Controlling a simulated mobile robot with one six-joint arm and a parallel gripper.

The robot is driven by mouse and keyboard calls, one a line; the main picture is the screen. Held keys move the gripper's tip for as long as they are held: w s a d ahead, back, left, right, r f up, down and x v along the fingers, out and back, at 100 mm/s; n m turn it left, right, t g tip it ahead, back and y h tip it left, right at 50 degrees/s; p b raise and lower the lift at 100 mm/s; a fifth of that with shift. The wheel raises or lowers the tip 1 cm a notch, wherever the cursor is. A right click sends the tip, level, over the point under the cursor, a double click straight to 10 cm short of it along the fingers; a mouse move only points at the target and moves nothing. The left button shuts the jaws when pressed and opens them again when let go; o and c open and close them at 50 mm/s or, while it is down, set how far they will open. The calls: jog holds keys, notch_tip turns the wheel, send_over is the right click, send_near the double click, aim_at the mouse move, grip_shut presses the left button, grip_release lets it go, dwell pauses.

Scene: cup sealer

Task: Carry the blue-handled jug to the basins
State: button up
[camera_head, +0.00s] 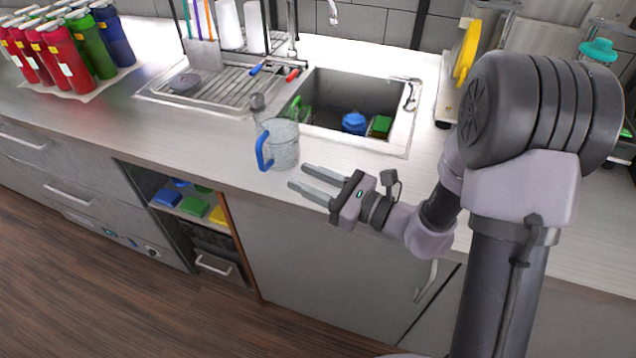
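The blue-handled jug (284,147) stands upright on the counter in front of the sink, a clear speckled body with its blue handle towards the left front. The sink basin (352,92) is just behind and right of the jug, with a blue item and a green sponge inside. My gripper (298,176) is in front of the counter edge, a little to the right of and nearer than the jug. Its two fingers are apart with nothing between them, pointing left. The jug and the fingers appear apart.
A ribbed drainer (215,85) lies left of the sink, with blue and red-ended tools on it. A tap (333,12) rises behind the basin. Several red, green and blue bottles (60,55) stand at far left. The counter between bottles and jug is clear.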

jog(key=s+a+r+n+g+h, duration=0.2)
jog(key=s+n+g, duration=0.3)
jog(key=s+n, duration=0.3)
jog(key=s+a+r+n+g+h, duration=0.15)
jog(key=s+n+g, duration=0.35)
jog(key=s, duration=0.6)
jog(key=s+d+r+n+t+h, duration=0.1)
jog(key=d+r+n+t+h, duration=0.1)
jog(key=d, duration=0.4)
jog(key=s+d+r+n+t+h, duration=0.1)
jog(key=d+n+t+h, duration=0.3)
jog(key=d+h, duration=0.3)
jog(key=shift+d+r+n, duration=0.2)
jog(key=shift+r+n, duration=0.15)
jog(key=shift+n, duration=0.05)
jog(key=shift+s+h, duration=0.1)
jog(key=shift+h, duration=0.15)
